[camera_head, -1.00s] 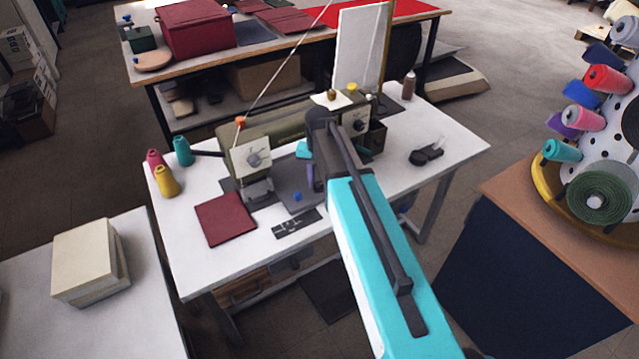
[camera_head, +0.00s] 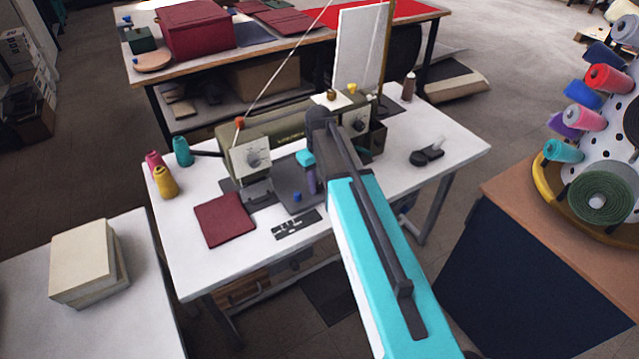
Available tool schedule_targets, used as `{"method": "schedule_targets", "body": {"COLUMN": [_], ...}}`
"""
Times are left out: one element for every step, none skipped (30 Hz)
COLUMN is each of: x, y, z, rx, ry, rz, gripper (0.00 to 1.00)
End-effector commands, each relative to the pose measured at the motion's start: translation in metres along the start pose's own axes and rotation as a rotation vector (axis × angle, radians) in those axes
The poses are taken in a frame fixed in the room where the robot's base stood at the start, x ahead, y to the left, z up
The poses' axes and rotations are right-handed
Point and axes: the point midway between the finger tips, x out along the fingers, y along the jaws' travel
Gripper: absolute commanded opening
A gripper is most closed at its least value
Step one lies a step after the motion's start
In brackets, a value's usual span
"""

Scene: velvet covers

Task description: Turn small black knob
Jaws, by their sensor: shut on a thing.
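An olive sewing machine (camera_head: 285,133) stands on the white table, with a round dial (camera_head: 256,158) on its left front face and another dial (camera_head: 359,123) on its right part. Both dials look grey or dark and small, and I cannot tell which, if either, is the small black knob. My teal arm reaches up from the lower right, and its dark bend lies over the middle of the machine. A small teal part shows just left of the arm, above the machine's bed. The gripper's jaws are hidden, and I cannot see what they touch.
A dark red cloth square (camera_head: 225,219) and a black strip (camera_head: 296,224) lie at the table's front. Thread cones (camera_head: 166,182) stand at its left. A black item (camera_head: 427,156) lies at its right. A thread rack (camera_head: 624,135) stands on the far right.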

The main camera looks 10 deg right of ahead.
Motion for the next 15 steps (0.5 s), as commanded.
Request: {"method": "schedule_targets", "body": {"x": [-0.0012,-0.0012,-0.0012,-0.0012,-0.0013,-0.0013,-0.0013,-0.0013,-0.0013,-0.0013,-0.0013,-0.0014,-0.0014,-0.0014,-0.0014], "y": [0.0003,0.0003,0.0003,0.0003,0.0004,0.0004,0.0004,0.0004,0.0004,0.0004,0.0005,0.0005,0.0005,0.0005,0.0005], "z": [-0.0011,-0.0011,-0.0011,-0.0011,-0.0011,-0.0011,-0.0011,-0.0011,-0.0011,-0.0011,-0.0011,-0.0011,-0.0011,-0.0011,-0.0012], "rx": [-0.019,-0.029,-0.041,-0.048,-0.053,-0.060,-0.064,-0.067,-0.070,-0.071,-0.071,-0.072,-0.071,-0.071,-0.071], "ry": [0.003,0.003,0.003,0.003,0.003,0.003,0.003,0.003,0.003,0.003,0.003,0.003,0.003,0.003,0.003], "rz": [0.001,0.001,0.001,0.001,0.001,0.001,0.001,0.001,0.001,0.001,0.001,0.001,0.001,0.001,0.001], "gripper": [0.06,0.06,0.06,0.06,0.06,0.06,0.06,0.06,0.06,0.06,0.06,0.06,0.06,0.06,0.06]}}
